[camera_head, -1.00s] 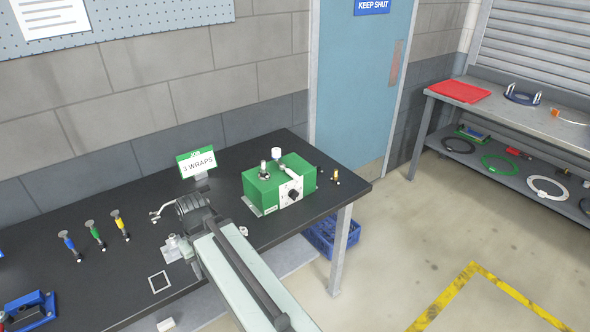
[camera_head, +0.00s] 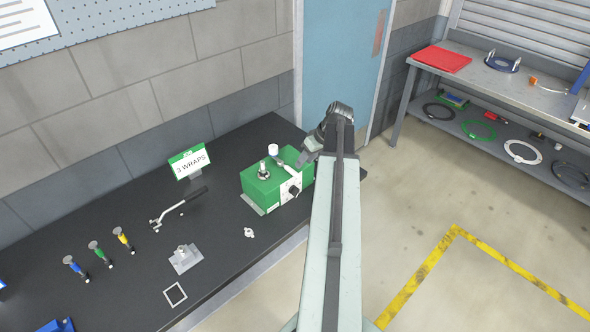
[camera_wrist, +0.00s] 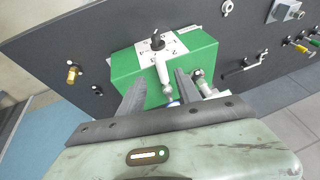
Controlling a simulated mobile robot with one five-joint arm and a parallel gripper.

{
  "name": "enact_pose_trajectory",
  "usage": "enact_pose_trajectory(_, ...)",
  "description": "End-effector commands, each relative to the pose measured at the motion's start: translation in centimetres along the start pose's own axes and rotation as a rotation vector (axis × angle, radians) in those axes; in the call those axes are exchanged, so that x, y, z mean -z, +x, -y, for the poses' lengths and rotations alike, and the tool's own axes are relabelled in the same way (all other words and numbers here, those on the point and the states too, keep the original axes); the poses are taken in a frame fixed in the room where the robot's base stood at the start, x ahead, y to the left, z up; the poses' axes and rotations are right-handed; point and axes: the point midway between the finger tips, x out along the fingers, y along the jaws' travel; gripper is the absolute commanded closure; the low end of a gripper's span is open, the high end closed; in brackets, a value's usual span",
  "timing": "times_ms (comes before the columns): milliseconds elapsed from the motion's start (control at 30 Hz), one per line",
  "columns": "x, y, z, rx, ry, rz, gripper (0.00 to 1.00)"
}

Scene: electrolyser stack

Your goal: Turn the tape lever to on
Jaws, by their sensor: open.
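The green box (camera_head: 262,190) stands on the black bench in the head view. In the wrist view the green box (camera_wrist: 125,66) carries a white marked plate (camera_wrist: 178,46) with a black knob (camera_wrist: 157,42). A pale lever (camera_wrist: 162,72) with a round end runs from near the plate towards me; I take it for the tape lever. My gripper (camera_wrist: 160,80) is open, with one finger on each side of the lever in the picture; contact cannot be told. In the head view my gripper (camera_head: 308,157) is at the box's right end, partly hidden by my arm.
A black-handled tool (camera_head: 182,206), a grey block (camera_head: 184,259) and a "3 WRAPS" sign (camera_head: 190,162) are left of the box. A brass fitting (camera_wrist: 72,73) stands beside the box in the wrist view. The floor right of the bench is clear.

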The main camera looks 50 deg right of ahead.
Motion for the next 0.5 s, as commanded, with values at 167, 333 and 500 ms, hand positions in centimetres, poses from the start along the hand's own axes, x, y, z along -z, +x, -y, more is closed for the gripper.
enact_pose_trajectory(167,-0.2,3.5,-0.1,0.001,-0.003,0.001,0.59)
enact_pose_trajectory(333,-0.2,6.6,0.1,0.002,-0.004,0.002,0.59)
enact_pose_trajectory(500,0.0,7.4,0.2,0.002,-0.003,0.002,0.59)
